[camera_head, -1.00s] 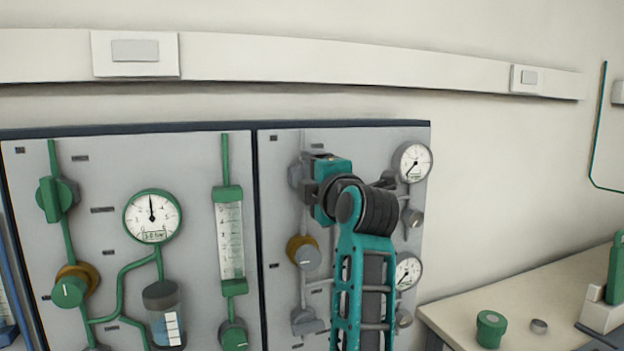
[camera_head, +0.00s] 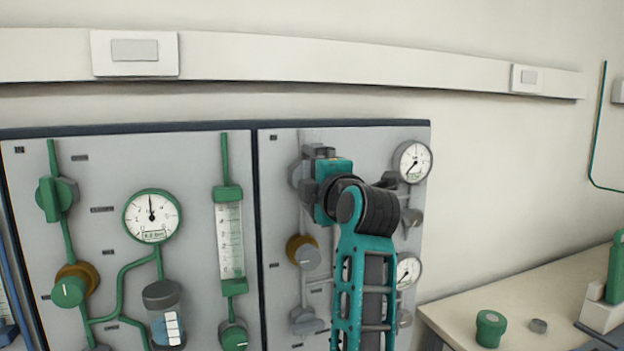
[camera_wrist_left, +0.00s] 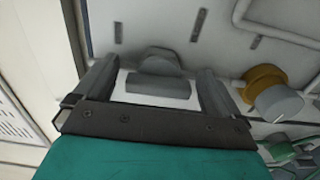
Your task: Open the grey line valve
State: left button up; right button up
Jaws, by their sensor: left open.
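The grey line valve (camera_head: 294,174) is at the upper left of the right-hand panel, partly hidden behind my gripper in the head view. In the left wrist view, its grey handle (camera_wrist_left: 158,87) shows as a bar lying between the two fingers. My left gripper (camera_head: 311,169) is at the valve, in front of the panel. In the wrist view the gripper (camera_wrist_left: 157,82) is open, with a gap on each side of the handle. I cannot tell how deep the handle sits between the fingers. My right gripper is not in view.
A brass-and-grey regulator knob (camera_head: 304,252) sits below the valve. Two gauges (camera_head: 412,161) are to the right of my arm. The left panel has a green valve (camera_head: 57,199) and green piping. A bench (camera_head: 465,300) with a green jar (camera_head: 490,328) is at lower right.

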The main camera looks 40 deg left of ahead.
pick_arm(q)
jog(key=v, duration=1.2)
jog(key=shift+s+d, duration=0.2)
jog(key=shift+d, duration=0.1)
